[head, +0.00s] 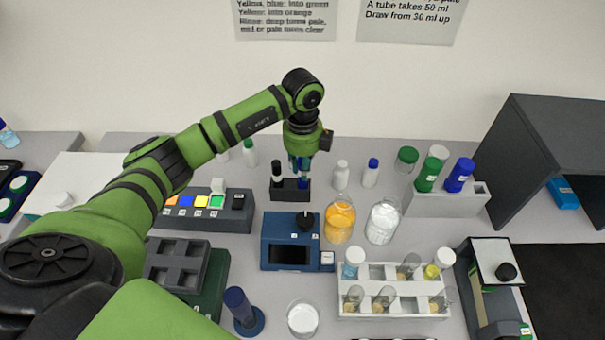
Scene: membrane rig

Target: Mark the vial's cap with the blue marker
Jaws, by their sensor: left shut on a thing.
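My left gripper (301,170) reaches down at the back middle of the bench. It is shut on the blue marker (303,183), which is mostly hidden by the fingers and stands at the small dark holder (290,196). I cannot tell whether the marker is still seated in it. A black marker with a white band (277,173) stands in the holder's left side. Several capped bottles and vials are in view, and I cannot tell which is the vial: a white-capped one (342,174), a blue-capped one (371,172) and a green-capped one (249,152) stand nearby. My right gripper is not in view.
A blue device with a black knob (291,242) stands in front of the holder. Orange (339,222) and clear (383,222) flasks stand right of it. A white tube rack (392,303) is at the front right. A grey rack (440,205) holds green and blue bottles.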

